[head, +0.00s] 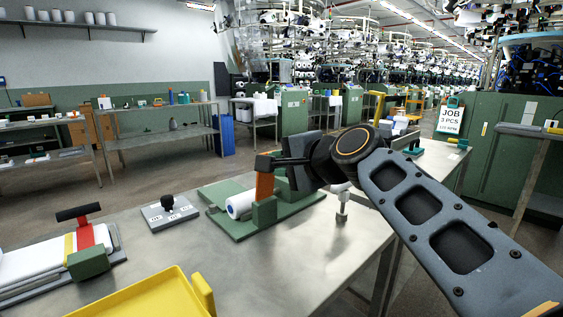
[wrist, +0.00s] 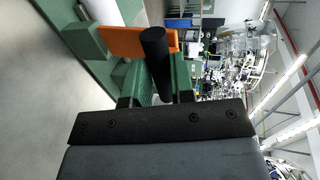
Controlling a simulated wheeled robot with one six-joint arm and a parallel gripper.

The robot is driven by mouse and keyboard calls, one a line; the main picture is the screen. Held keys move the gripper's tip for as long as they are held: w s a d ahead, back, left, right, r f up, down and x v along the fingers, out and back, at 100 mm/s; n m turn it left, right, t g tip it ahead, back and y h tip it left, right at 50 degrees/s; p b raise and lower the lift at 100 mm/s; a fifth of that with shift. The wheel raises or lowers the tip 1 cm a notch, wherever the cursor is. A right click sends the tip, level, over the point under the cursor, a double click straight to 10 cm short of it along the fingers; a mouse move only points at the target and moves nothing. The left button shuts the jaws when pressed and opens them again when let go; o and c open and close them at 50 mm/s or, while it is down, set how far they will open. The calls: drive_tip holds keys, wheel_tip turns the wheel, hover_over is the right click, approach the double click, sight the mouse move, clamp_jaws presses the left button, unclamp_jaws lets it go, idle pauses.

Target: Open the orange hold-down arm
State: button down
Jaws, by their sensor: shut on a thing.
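My gripper (head: 270,162) is at the top of the orange arm. In the wrist view, my gripper (wrist: 160,76) has a finger on each side of the black handle and is shut on it.
A grey plate with a black knob (head: 168,203) lies left of the fixture. A clamp with a red arm (head: 86,237) holds white sheets further left. A yellow tray (head: 140,297) is at the front. The table between tray and fixture is clear.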

drive_tip(key=shift+w+f+g, duration=0.15)
drive_tip(key=shift+f+g, duration=0.15)
drive_tip(key=shift+f, duration=0.65)
drive_tip(key=c, duration=1)
unclamp_jaws()
drive_tip(key=shift+a, duration=0.1)
drive_tip(key=shift+o, duration=0.2)
drive_tip(key=shift+r, duration=0.1)
